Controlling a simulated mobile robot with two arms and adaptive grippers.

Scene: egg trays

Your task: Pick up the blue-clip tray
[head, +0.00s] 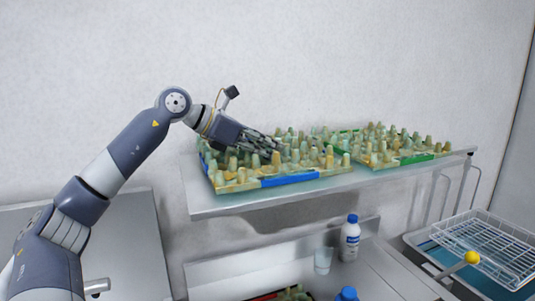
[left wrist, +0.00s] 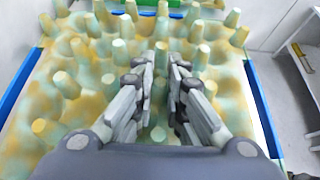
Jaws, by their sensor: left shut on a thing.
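The blue-clip tray (head: 237,186) is a mottled green and tan egg tray with rows of pegs and blue clips along its edges. It lies on the left part of the shelf in the head view. It fills much of the left wrist view (left wrist: 68,112), with blue clips at both sides. My left gripper (head: 279,149) reaches down onto the tray from the left. In the left wrist view my left gripper (left wrist: 162,72) has its fingers closed around a peg near the tray's middle. The fingertips partly hide that peg. My right gripper is not seen.
A green-clip tray (head: 402,161) lies to the right on the same shelf (head: 215,205). Below stand a white bottle (head: 350,240), a clear cup (head: 323,260) and a blue-capped bottle (head: 347,294). A wire rack (head: 490,250) sits over a basin at the right.

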